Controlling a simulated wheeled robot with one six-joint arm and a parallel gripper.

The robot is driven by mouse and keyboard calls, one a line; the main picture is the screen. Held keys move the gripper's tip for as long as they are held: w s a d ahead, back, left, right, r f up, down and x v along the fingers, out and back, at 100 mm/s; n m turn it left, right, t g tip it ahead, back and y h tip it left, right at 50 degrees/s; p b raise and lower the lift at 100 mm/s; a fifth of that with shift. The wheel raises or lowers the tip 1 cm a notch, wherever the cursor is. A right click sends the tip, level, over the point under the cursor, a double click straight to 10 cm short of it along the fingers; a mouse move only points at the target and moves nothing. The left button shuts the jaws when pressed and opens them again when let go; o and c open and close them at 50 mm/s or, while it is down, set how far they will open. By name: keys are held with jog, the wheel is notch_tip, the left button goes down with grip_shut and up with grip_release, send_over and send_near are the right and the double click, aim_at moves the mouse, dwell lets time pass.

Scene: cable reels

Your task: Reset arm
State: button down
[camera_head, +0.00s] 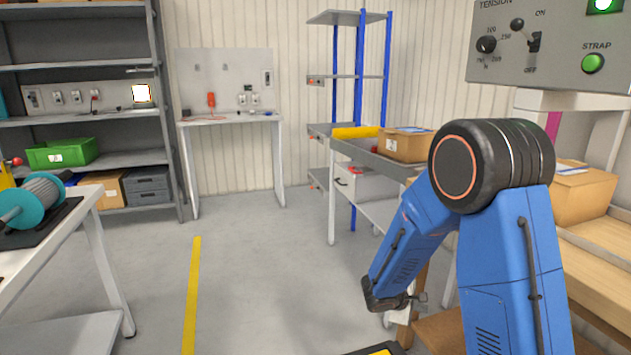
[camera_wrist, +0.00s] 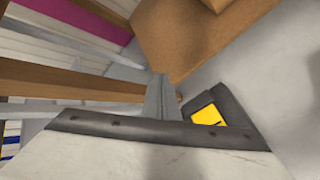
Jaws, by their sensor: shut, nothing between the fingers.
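My blue arm is bent on the right side of the head view, with its forearm angled down and to the left from the black elbow joint. Its dark wrist end hangs low in front of the wooden bench area, and the fingers cannot be made out clearly there. In the wrist view my gripper (camera_wrist: 163,84) shows as narrow grey fingers near the middle, shut together with nothing between them. No object is held.
A control box (camera_head: 548,42) with switches and a green strap button stands at upper right. Cardboard boxes lie on a grey bench (camera_head: 355,152) and wooden shelf behind my arm. A white table (camera_head: 60,235) bears a teal reel (camera_head: 30,203) at left. The middle floor is clear.

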jog(key=s+d+r+m+g+y, duration=0.3)
jog(key=s+r+m, duration=0.4)
jog(key=s+r, duration=1)
jog(key=s+a+r+m+t+y, duration=0.1)
jog(key=s+a+r+m+y, duration=0.1)
jog(key=s, duration=0.8)
jog(key=s+a+r+m+t+y, duration=0.1)
jog(key=s+a+r+m+y, duration=0.1)
jog(key=s, duration=0.8)
jog(key=a+r+y, duration=0.1)
jog(key=a+r, duration=0.1)
jog(key=a, duration=0.1)
jog(key=shift+a+r+t+y, duration=0.15)
jog(key=shift+a+t+y, duration=0.15)
jog(key=shift+y, duration=0.1)
